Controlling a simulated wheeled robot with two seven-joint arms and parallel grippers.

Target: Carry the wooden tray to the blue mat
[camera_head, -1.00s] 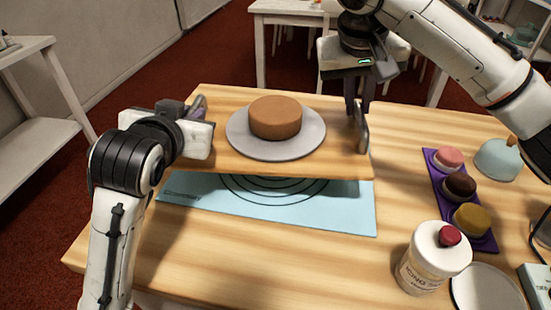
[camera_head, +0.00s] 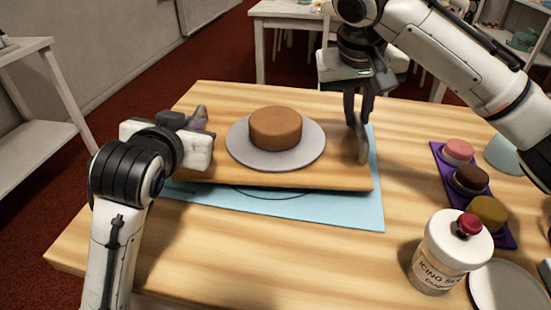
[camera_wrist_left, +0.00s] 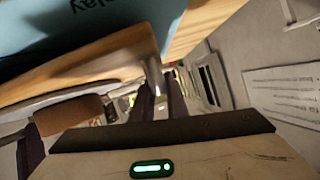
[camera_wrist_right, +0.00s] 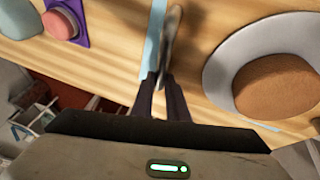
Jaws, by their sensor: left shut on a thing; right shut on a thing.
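The wooden tray (camera_head: 330,179) is held between my two grippers above the blue mat (camera_head: 374,200) and hides most of it. It carries a grey plate (camera_head: 240,150) with a brown cake (camera_head: 275,128). My left gripper (camera_head: 200,118) is shut on the tray's left handle, which is partly hidden by the gripper. My right gripper (camera_head: 357,122) is shut on the right handle (camera_head: 362,143). The right wrist view shows its fingers (camera_wrist_right: 162,92) closed on that handle. The mat's right and front edges show beyond the tray. I cannot tell whether the tray touches the mat.
On the right stand a purple strip (camera_head: 505,238) with several small cakes, an icing jar (camera_head: 440,258), a white plate (camera_head: 505,290) and a pale blue object (camera_head: 503,155). The wooden table (camera_head: 300,255) is clear in front of the mat.

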